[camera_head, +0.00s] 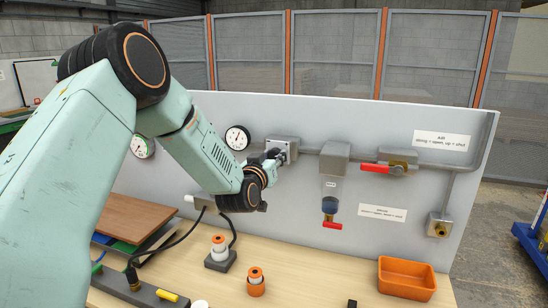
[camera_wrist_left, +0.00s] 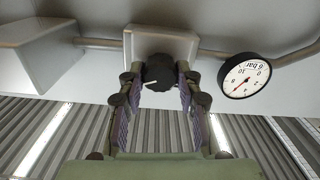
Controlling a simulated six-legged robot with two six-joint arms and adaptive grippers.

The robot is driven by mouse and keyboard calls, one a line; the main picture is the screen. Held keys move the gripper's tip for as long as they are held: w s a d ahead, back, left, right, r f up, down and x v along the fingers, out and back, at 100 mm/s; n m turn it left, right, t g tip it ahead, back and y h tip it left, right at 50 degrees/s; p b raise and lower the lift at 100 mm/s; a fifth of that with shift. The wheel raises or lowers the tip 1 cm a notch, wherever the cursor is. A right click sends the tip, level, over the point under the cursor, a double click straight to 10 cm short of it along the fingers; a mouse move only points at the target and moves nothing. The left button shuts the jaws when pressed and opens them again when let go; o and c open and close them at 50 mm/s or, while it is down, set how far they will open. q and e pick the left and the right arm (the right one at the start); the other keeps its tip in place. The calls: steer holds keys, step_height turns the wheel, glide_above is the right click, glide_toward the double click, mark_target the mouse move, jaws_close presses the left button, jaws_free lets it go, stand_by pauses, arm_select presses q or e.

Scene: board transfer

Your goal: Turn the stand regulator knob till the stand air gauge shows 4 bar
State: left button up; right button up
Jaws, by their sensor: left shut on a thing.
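The stand regulator (camera_head: 288,144) is a grey box on the upright panel. Its black knob (camera_wrist_left: 160,73), with a white pointer mark, faces me in the left wrist view. My left gripper (camera_head: 279,156) is shut on the knob, one finger on each side; the wrist view shows both fingers (camera_wrist_left: 160,80) against it. The round white air gauge (camera_head: 237,137) is beside the regulator, and it also shows in the wrist view (camera_wrist_left: 246,75). My right gripper is not in view.
Another gauge (camera_head: 142,147) is partly behind my left arm. Right of the regulator are a filter bowl (camera_head: 330,190) and a red-handled valve (camera_head: 376,169). The bench below holds an orange bin (camera_head: 407,278) and orange-topped parts (camera_head: 256,282).

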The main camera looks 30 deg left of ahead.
arm_select(q)
steer(key=shift+a, duration=0.1)
steer(key=shift+f+n+b, duration=0.1)
steer(key=shift+n+b, duration=0.5)
steer(key=shift+b, duration=0.05)
steer(key=shift+n+b, duration=0.6)
steer(key=shift+n, duration=0.1)
steer(key=n+b, duration=0.3)
steer(key=n, duration=0.1)
steer(key=shift+f+n+b, duration=0.1)
steer(key=shift+n+b, duration=0.2)
steer(key=shift+b, duration=0.05)
steer(key=n+b, duration=0.3)
steer(key=n, duration=0.1)
steer(key=shift+n+b, duration=0.85)
steer(key=shift+n, duration=0.05)
